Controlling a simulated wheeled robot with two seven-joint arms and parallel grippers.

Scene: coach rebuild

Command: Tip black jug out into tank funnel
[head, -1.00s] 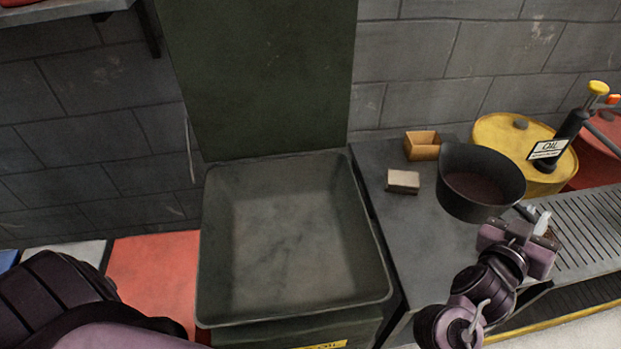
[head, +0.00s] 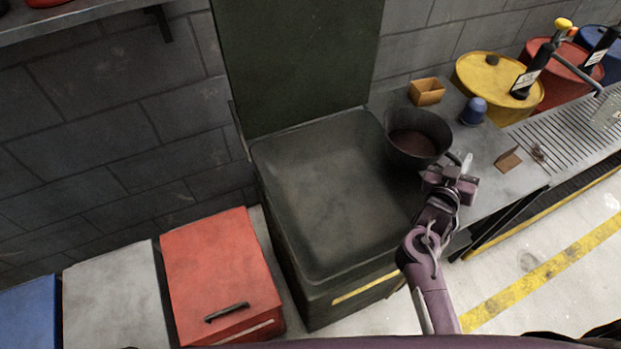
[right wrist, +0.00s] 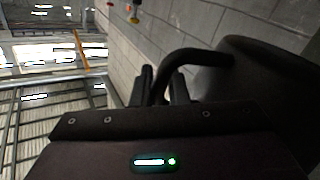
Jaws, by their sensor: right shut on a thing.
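The black jug (head: 400,158) is round and wide-mouthed, with dark reddish-brown contents inside. It is upright, and in the head view it overlaps the back right rim of a wide, square, dark green basin (head: 310,195), which looks like the tank funnel. The basin looks empty. My right gripper (head: 450,178) is shut on the jug's handle, at the jug's right. In the right wrist view the fingers (right wrist: 162,88) are around the black handle (right wrist: 190,57), with the jug's body (right wrist: 265,75) at the right. My left gripper is out of view.
A dark green upright panel (head: 295,60) stands behind the basin. To the right, the grey bench holds an orange-brown box (head: 427,91), a blue object (head: 474,110) and a brown piece (head: 508,160). Yellow (head: 485,75) and red (head: 570,65) drums stand behind. A red bin (head: 220,270) is at the left.

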